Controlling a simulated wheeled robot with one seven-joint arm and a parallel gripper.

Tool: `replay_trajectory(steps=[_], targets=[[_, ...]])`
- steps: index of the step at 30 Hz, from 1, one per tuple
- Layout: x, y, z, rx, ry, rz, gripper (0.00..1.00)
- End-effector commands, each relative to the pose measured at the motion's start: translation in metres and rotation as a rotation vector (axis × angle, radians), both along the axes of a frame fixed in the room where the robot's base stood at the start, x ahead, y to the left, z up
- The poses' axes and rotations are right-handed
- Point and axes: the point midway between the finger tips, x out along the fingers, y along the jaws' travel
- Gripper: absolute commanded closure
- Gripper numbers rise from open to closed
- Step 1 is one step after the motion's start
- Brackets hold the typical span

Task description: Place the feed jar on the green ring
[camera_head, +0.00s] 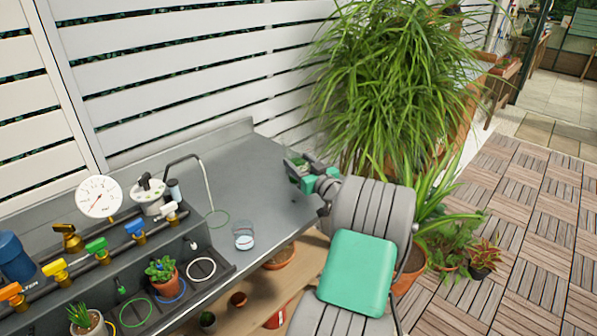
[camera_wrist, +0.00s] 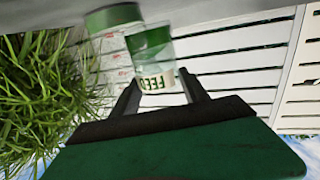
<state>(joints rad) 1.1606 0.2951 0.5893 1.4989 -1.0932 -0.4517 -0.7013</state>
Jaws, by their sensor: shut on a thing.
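My gripper (camera_head: 297,166) is held above the back right part of the bench, shut on the feed jar. The feed jar (camera_wrist: 155,58) shows between the fingers in the wrist view, clear with green contents and a "FEED" label that reads upside down there. In the head view the jar (camera_head: 296,161) is small and partly hidden by the fingers. A thin green ring (camera_head: 217,211) lies on the grey bench top, left of my gripper, beneath the thin bent tube. A brighter green ring (camera_head: 121,315) lies in the dark tray at the front left.
A clear cup (camera_head: 244,242) stands near the bench's front edge. The tray also has white (camera_head: 216,270), blue and yellow rings and potted plants. Coloured valves, a gauge (camera_head: 98,197) and a pump (camera_head: 149,194) stand at left. A large grassy plant (camera_head: 395,85) is behind my arm.

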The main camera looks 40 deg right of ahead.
Motion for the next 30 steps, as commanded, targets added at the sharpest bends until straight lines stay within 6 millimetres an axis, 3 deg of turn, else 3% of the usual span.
replay_trajectory(steps=[6, 19, 20, 27, 30], targets=[[0.005, -0.002, -0.032, 0.002, 0.001, 0.000, 1.00], [0.004, -0.002, -0.040, -0.001, -0.001, 0.001, 1.00], [0.004, -0.002, -0.040, 0.000, 0.000, 0.001, 0.47], [0.004, -0.002, -0.039, 0.000, 0.001, 0.001, 0.27], [0.004, -0.002, -0.039, 0.000, 0.000, 0.001, 0.26]])
